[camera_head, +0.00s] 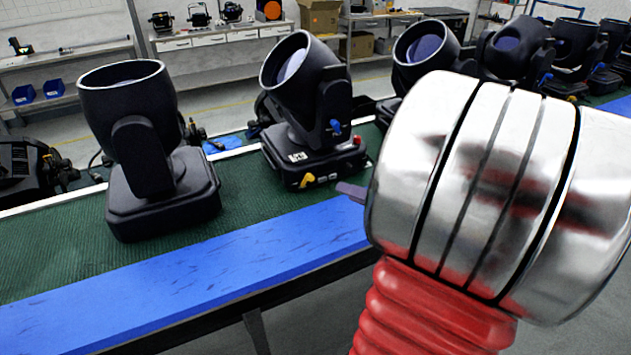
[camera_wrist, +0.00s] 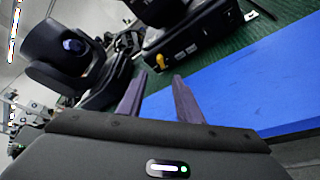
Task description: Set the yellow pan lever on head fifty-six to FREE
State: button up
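A black moving head (camera_head: 305,100) stands on the green mat, its barrel tilted up to the left. Its base bears a white label, too small to read for certain. The yellow lever (camera_head: 307,180) sticks out low on the base's near side; it also shows in the wrist view (camera_wrist: 162,60). A blue lever (camera_head: 336,127) sits on the yoke and a red knob (camera_head: 357,139) on the base. My gripper (camera_wrist: 159,75) is open, its two purple fingers apart and empty, pointing towards the yellow lever and short of it. In the head view only a purple fingertip (camera_head: 350,190) shows beside my wrist.
Another moving head (camera_head: 145,150) stands to the left, and several more stand in a row to the right, partly behind my arm. A blue strip (camera_head: 200,270) runs along the front edge of the green mat (camera_head: 60,245), clear of objects.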

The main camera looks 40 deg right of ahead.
aim_at(312, 180)
jog(key=x, duration=1.3)
jog(key=shift+c, duration=0.6)
grip_shut()
